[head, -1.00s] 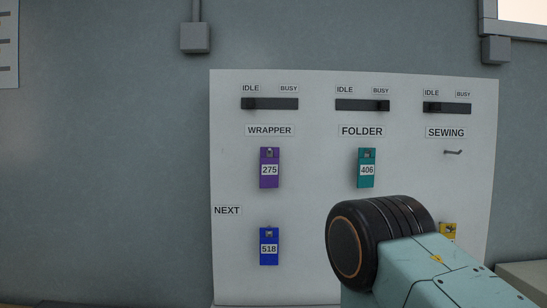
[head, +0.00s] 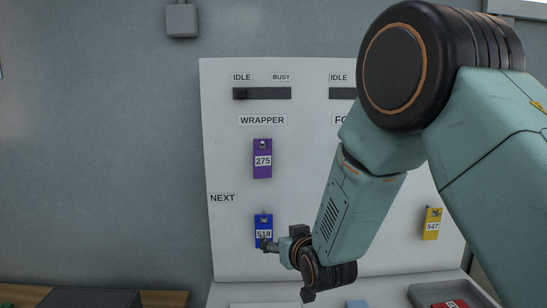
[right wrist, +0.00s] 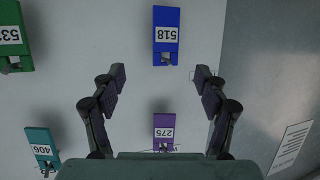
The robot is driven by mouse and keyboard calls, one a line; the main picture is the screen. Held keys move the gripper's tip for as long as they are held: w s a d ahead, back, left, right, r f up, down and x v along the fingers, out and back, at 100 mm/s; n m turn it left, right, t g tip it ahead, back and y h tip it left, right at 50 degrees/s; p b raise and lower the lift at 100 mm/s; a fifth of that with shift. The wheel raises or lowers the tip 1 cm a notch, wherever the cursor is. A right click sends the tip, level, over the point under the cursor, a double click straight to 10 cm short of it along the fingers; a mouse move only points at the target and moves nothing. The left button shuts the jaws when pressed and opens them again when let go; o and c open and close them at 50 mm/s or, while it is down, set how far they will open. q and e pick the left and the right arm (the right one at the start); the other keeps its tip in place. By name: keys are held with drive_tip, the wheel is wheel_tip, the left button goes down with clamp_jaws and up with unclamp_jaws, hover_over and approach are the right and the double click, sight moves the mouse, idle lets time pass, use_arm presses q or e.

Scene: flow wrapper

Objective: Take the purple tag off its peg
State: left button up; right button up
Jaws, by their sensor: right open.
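The purple tag (head: 262,172), numbered 275, hangs on its peg under the WRAPPER label on the white board (head: 225,240). My right gripper (head: 266,245) is small in the head view, in front of the lower part of the blue tag 518 (head: 262,223), below the purple tag. In the right wrist view its fingers (right wrist: 160,75) are spread wide and empty. My left gripper is in neither view.
In the right wrist view, the teal tag 406 (right wrist: 42,146) and a green tag (right wrist: 12,40) hang to the left. A yellow tag 547 (head: 432,225) hangs right of my arm. A black slider (head: 262,93) sits above WRAPPER. A tray (head: 390,290) lies below the board.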

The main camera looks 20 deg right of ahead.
sight(263, 155)
drive_tip(key=w+a+r+t+p, duration=0.1)
drive_tip(key=w+r+t, duration=0.15)
drive_tip(key=r, duration=0.55)
drive_tip(key=w+r+t+p, duration=0.1)
drive_tip(key=w+r, duration=0.2)
drive_tip(key=r, duration=0.5)
drive_tip(key=shift+t, duration=0.25)
drive_tip(key=w, duration=0.2)
drive_tip(key=w+p, duration=0.1)
drive_tip(key=w, duration=0.1)
drive_tip(key=w+r, duration=0.1)
drive_tip(key=w, duration=0.1)
drive_tip(key=shift+w, duration=0.3)
drive_tip(key=shift+w+d+p, duration=0.15)
drive_tip(key=shift+w+p, duration=0.2)
drive_tip(key=shift+w, duration=0.25)
drive_tip(key=shift+a, duration=0.2)
drive_tip(key=shift+c, duration=0.5)
